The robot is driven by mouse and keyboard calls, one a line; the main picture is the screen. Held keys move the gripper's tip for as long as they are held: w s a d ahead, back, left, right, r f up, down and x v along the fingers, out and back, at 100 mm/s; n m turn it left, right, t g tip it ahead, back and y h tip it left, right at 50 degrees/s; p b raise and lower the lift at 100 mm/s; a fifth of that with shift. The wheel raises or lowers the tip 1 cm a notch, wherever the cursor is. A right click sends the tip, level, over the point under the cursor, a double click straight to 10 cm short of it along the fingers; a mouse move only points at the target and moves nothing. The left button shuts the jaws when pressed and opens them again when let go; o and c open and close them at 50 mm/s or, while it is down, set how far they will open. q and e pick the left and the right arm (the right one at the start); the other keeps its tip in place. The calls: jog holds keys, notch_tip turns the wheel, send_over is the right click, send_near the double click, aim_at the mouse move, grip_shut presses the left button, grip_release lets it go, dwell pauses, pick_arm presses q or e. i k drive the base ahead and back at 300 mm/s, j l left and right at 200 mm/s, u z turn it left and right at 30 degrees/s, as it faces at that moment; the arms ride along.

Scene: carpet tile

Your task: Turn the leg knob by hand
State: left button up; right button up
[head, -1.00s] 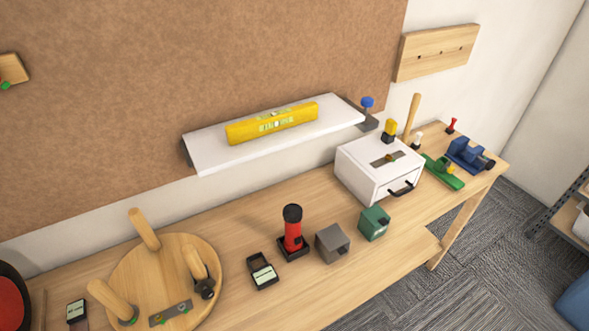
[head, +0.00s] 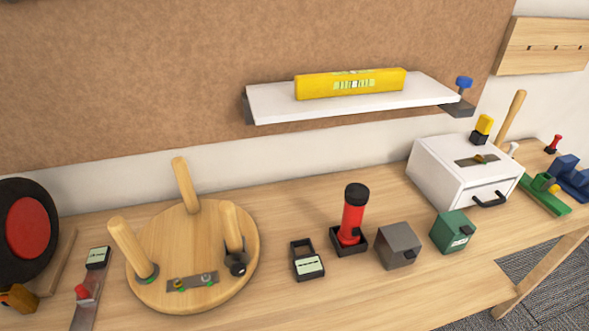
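A round wooden stool top (head: 195,240) lies upside down on the workbench with its legs pointing up. One leg (head: 128,248) stands at the left, one leg (head: 186,185) at the back and one leg (head: 232,228) at the right. A black knob (head: 238,268) sits at the foot of the right leg, facing the front. A grey metal plate (head: 192,282) with small yellow and green parts lies on the front of the disc. Neither of my grippers is in view.
A black holder with a label (head: 308,262), a red torch (head: 352,215), a grey box (head: 398,246) and a green box (head: 453,231) stand right of the stool. A red-and-black disc (head: 28,230) stands at the left. A white shelf (head: 270,108) carries a yellow level (head: 350,83).

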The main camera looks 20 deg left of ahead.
aim_at(238, 270)
jog(key=u, duration=1.35)
